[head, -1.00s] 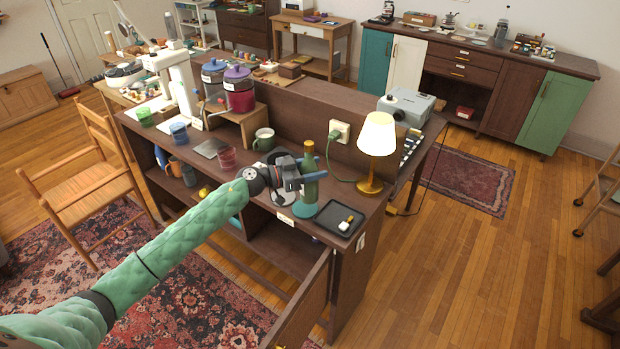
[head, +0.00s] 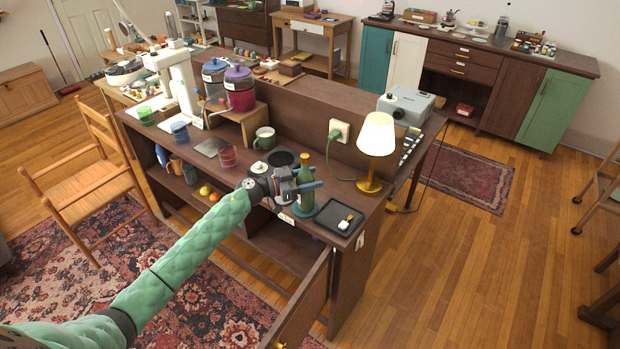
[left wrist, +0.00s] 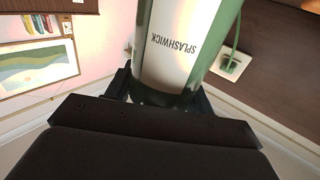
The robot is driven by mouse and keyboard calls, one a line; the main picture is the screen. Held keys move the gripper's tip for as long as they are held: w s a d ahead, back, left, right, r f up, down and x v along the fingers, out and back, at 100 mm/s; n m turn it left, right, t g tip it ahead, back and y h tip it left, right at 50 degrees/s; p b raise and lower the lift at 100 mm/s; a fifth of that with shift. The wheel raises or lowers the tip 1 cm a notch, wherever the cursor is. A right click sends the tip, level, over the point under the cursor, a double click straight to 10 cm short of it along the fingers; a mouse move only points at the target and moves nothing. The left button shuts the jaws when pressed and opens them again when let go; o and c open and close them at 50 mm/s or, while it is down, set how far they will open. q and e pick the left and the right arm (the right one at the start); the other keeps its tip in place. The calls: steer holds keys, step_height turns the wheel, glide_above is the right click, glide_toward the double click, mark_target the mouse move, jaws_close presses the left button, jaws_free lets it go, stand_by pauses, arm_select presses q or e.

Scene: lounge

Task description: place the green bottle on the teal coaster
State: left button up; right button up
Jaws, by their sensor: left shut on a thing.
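The green bottle (head: 305,172) stands upright in my left gripper (head: 303,187), which is shut on it near the front edge of the dark wooden desk. In the left wrist view the bottle (left wrist: 190,50) fills the space between the fingers, its pale label reading upside down. The teal coaster (head: 297,213) lies at the bottle's foot, mostly covered by the bottle and gripper. The bottle's base is over the coaster; I cannot tell whether it touches. My right gripper is not in view.
A black tray (head: 338,219) with a small white item lies just right of the coaster. The lamp (head: 375,150) stands behind it to the right. A green mug (head: 264,139) and a red cup (head: 228,156) stand to the left. A socket box (head: 339,131) is behind.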

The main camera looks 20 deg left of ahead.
arm_select(q)
steer(key=shift+f, duration=0.1)
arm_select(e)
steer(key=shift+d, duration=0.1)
arm_select(q)
steer(key=o, duration=1.4)
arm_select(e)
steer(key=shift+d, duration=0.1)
arm_select(q)
steer(key=shift+o, duration=0.2)
steer(key=b+v, duration=0.4)
steer(key=v, duration=0.8)
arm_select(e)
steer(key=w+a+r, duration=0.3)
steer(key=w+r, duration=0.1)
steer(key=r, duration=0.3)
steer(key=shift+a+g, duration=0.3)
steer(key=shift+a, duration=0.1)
